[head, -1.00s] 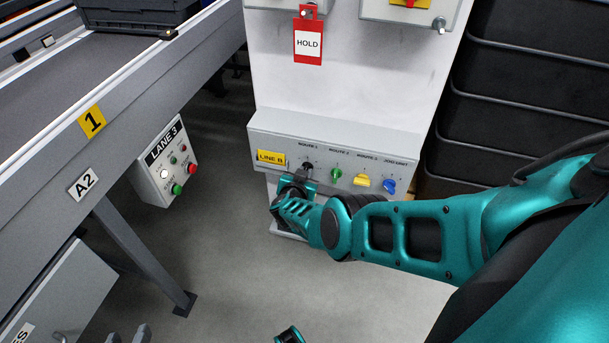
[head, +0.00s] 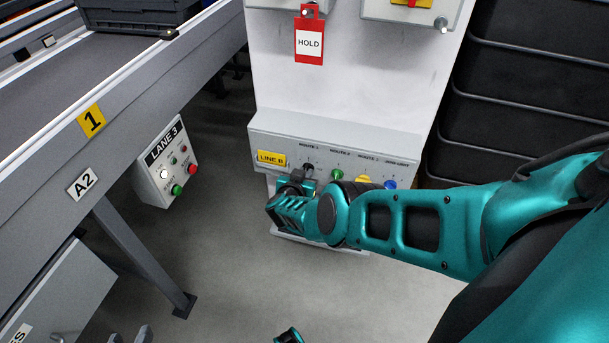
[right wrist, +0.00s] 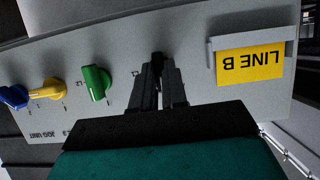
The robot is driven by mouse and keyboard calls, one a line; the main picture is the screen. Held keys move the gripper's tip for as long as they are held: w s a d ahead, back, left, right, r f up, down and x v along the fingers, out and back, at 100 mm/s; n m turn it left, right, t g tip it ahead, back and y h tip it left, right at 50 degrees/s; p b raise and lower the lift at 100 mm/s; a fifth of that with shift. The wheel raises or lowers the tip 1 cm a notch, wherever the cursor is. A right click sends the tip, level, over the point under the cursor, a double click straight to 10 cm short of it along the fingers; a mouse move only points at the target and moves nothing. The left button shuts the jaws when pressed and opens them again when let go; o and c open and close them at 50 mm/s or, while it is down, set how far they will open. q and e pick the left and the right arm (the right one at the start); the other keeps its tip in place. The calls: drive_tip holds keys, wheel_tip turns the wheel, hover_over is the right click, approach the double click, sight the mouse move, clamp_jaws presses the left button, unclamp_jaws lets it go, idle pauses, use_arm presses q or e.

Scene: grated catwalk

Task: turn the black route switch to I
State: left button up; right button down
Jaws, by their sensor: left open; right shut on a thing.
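The black route switch (right wrist: 157,60) is the knob beside the yellow LINE B label on the grey switch panel (head: 262,140). My right gripper (right wrist: 158,88) is shut on it in the right wrist view, and the fingers hide most of the knob. In the head view my right gripper (head: 299,180) is at the panel's front, below the ROUTE lettering. The switch's exact pointing and its I mark cannot be read.
Green (right wrist: 96,84), yellow (right wrist: 48,89) and blue (right wrist: 14,97) knobs share the panel. A red HOLD tag (head: 309,42) hangs above. The LANE 3 button box (head: 167,160) and conveyor (head: 60,118) stand left. Black crates (head: 530,90) are stacked right.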

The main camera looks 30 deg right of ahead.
drive_tip(key=shift+w+d+r, duration=0.1)
drive_tip(key=shift+d+r, duration=0.05)
drive_tip(key=c, duration=1.2)
unclamp_jaws()
drive_tip(key=shift+o, duration=0.2)
drive_tip(key=p+v, duration=1)
drive_tip(key=v, duration=0.3)
drive_tip(key=shift+f, duration=0.2)
